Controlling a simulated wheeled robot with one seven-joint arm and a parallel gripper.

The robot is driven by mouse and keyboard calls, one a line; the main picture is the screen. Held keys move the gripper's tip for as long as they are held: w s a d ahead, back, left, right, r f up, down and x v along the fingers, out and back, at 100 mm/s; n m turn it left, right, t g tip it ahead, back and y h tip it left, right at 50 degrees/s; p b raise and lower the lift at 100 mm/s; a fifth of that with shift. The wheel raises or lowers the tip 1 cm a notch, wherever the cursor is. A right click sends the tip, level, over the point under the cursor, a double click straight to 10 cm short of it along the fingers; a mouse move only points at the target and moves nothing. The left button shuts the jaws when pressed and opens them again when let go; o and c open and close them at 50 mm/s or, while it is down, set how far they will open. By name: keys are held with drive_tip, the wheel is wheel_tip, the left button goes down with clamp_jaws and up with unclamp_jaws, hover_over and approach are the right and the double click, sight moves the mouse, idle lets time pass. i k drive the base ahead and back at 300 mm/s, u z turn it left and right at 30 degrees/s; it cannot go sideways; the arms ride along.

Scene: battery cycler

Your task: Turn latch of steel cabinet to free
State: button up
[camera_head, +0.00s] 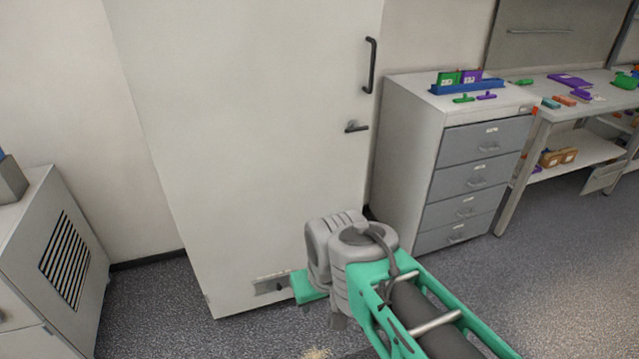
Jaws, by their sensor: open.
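The steel cabinet (250,130) is tall and pale grey-white and stands in the middle of the head view. Its front looks closed. Its latch (356,127) is a small dark lever near the right edge of the front, lying about level. A dark upright bar handle (371,65) is above the latch. My green and grey arm reaches in from the lower right, and its grey joint is in front of the cabinet's lower right part, well below the latch. I cannot make out my gripper's fingers; nothing of mine touches the latch in this view.
A grey drawer unit (408,150) stands close right of the cabinet, with a blue tray (467,87) on top. A workbench (590,110) with small coloured items is farther right. A vented grey unit (30,240) stands at left. Speckled floor (160,305) is clear between.

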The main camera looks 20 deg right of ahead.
sight(353, 125)
drive_tip(key=k, duration=1.25)
drive_tip(key=z, duration=0.65)
drive_tip(key=i, duration=1.35)
drive_tip(key=u, duration=1)
drive_tip(key=i, duration=0.6)
drive_tip(key=u, duration=0.65)
